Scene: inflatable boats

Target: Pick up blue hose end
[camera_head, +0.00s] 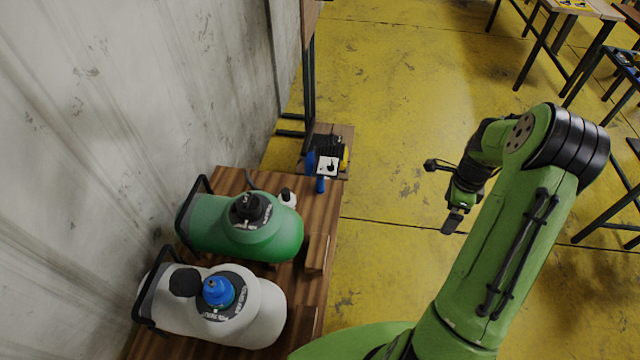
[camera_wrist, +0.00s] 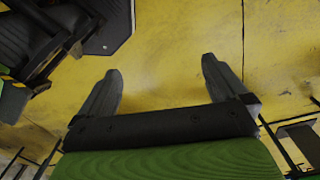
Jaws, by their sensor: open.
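In the head view, a small blue cylindrical piece (camera_head: 320,184) sticks out below a white block (camera_head: 327,166) near the far end of the wooden bench. It may be the blue hose end, but it is too small to tell. Another blue part (camera_head: 309,161) is just left of the block. A blue cap or fitting (camera_head: 217,291) tops the white canister. My gripper (camera_head: 453,222) hangs over the yellow floor, well right of the bench. In the wrist view, my gripper (camera_wrist: 161,70) has its two fingers wide apart, with only floor between them. No blue piece shows in that view.
A green canister (camera_head: 246,226) and a white canister (camera_head: 255,318) lie on the wooden bench (camera_head: 315,254) along the grey wall (camera_head: 120,110). A small white bottle (camera_head: 288,198) stands beside the green one. Tables (camera_head: 570,45) stand at upper right. The floor between is clear.

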